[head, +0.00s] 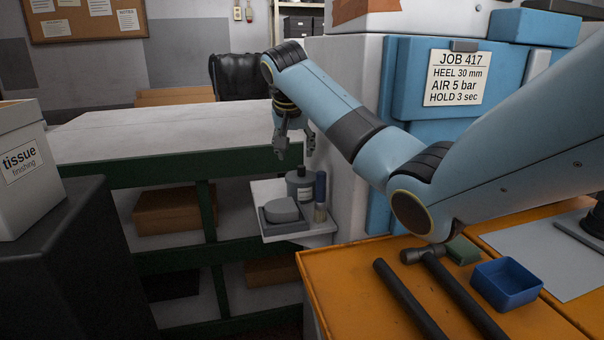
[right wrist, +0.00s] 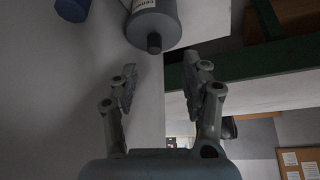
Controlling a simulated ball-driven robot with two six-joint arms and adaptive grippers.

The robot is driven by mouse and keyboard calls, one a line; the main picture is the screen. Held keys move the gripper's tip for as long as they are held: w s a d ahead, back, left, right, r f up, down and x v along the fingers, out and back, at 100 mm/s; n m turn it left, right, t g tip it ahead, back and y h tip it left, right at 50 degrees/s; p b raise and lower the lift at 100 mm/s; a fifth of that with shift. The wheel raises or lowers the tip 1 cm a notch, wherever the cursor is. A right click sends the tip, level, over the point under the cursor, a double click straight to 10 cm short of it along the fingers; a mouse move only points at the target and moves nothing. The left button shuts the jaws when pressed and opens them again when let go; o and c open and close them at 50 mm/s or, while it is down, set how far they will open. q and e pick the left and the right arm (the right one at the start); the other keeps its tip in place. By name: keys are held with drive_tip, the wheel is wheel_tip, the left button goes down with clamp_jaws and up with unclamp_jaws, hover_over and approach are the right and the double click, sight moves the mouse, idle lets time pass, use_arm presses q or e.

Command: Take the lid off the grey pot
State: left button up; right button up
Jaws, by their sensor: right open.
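The grey pot (head: 299,188) stands upright on a small white side shelf, with its lid on and a dark knob (head: 301,170) on top. In the right wrist view the pot (right wrist: 153,22) is at the top, its dark knob (right wrist: 154,43) facing the gripper. My right gripper (head: 295,153) is open and empty just above the pot. Its fingers point down, apart from the knob. In the right wrist view the two fingertips (right wrist: 167,75) lie on either side below the knob. My left gripper is not in view.
On the white shelf (head: 325,230), a grey tray with a rounded grey block (head: 282,210) and a blue-topped bottle (head: 320,188) stand close to the pot. A white machine wall (head: 342,200) rises right behind. The orange bench (head: 340,290) holds a hammer (head: 425,254) and blue box (head: 506,282).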

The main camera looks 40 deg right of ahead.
sight(301, 166)
drive_tip(key=x, duration=0.7)
drive_tip(key=shift+s+d+r, duration=0.1)
drive_tip(key=shift+s+d, duration=0.2)
drive_tip(key=shift+d, duration=0.05)
drive_tip(key=c, duration=0.9)
